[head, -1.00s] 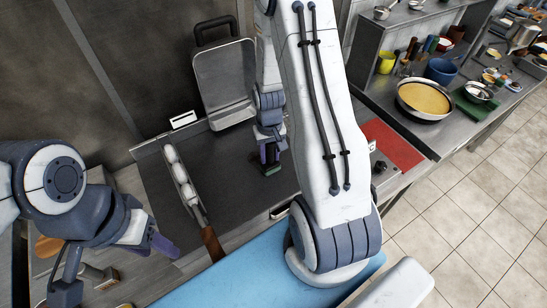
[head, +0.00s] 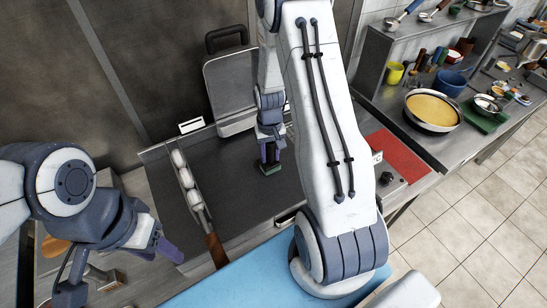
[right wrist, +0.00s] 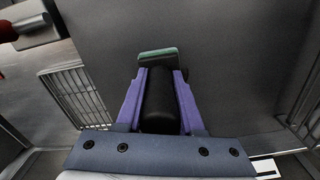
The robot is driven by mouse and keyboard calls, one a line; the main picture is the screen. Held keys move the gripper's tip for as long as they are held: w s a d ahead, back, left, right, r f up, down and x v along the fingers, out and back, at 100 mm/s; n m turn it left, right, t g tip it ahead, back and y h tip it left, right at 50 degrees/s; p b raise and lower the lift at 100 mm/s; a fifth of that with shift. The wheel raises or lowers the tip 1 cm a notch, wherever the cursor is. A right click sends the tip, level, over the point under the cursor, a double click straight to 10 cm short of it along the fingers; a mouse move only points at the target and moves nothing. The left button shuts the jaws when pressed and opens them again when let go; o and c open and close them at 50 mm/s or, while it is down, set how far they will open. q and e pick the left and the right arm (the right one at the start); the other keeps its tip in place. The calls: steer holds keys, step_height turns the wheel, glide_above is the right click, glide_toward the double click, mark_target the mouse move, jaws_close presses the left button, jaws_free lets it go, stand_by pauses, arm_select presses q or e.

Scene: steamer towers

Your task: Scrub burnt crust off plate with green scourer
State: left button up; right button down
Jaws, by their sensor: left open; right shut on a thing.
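The dark flat plate (head: 235,180) lies in the middle of the head view; it also fills much of the right wrist view (right wrist: 235,60). I cannot make out a distinct crust patch on it. My right gripper (head: 270,155) is over the plate, its purple fingers (right wrist: 159,88) shut on the black handle of the green scourer (head: 271,168). The scourer's green edge (right wrist: 158,53) shows beyond the fingertips; its contact with the plate cannot be told. My left gripper (head: 158,248) is open and empty, left of the plate's front edge.
A grey hinged panel (head: 228,85) with a black handle stands at the plate's back. A narrow trough (head: 192,192) with white round items and a wooden handle (head: 216,250) lies along the left side. A red mat (head: 397,152) lies right. My right arm hides part of the plate.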

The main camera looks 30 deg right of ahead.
steer(key=shift+w+f, duration=0.1)
steer(key=shift+w, duration=0.25)
steer(key=shift+r, duration=0.3)
steer(key=shift+r+p, duration=0.55)
steer(key=shift+p, duration=0.1)
step_height(320, 180, up, 5)
steer(key=p, duration=0.4)
steer(key=shift+f, duration=0.1)
